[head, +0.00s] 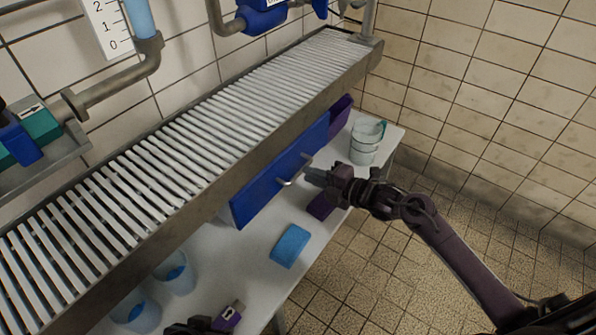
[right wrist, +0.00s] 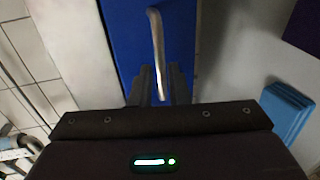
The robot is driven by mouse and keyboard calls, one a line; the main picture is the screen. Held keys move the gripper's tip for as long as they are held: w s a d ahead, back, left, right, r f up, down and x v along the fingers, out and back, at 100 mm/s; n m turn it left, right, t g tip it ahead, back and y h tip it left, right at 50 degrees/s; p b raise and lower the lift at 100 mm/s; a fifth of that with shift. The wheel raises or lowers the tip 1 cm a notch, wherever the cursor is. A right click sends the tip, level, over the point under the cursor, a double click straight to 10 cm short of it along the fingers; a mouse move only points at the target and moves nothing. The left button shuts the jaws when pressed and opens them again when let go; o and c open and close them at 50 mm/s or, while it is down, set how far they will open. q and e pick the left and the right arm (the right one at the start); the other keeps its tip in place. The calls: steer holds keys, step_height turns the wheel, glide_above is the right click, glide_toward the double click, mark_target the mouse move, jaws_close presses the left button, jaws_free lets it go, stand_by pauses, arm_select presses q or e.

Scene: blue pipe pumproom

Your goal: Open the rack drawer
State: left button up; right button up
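The blue rack drawer (head: 280,172) sits under the slatted rack (head: 185,150), its long front facing the table's open side. A pale strip shows at its left end; I cannot tell how far out it stands. Its silver bar handle (head: 290,182) also shows in the right wrist view (right wrist: 156,40). My right gripper (head: 312,176) is at the handle. In the right wrist view its dark fingers (right wrist: 161,85) are close together with the lower end of the handle between them. My left gripper (head: 190,327) is only partly in view at the bottom edge; its fingers are unclear.
On the white table lie a blue block (head: 290,246) and a purple block (head: 321,206). Clear cups (head: 175,272) stand at the left and a glass jar (head: 367,141) at the far right. A purple item (head: 229,315) is by my left gripper. Tiled floor is open at right.

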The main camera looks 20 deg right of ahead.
steer(key=shift+b+x, duration=0.3)
steer(key=shift+x, duration=1.75)
jaws_close()
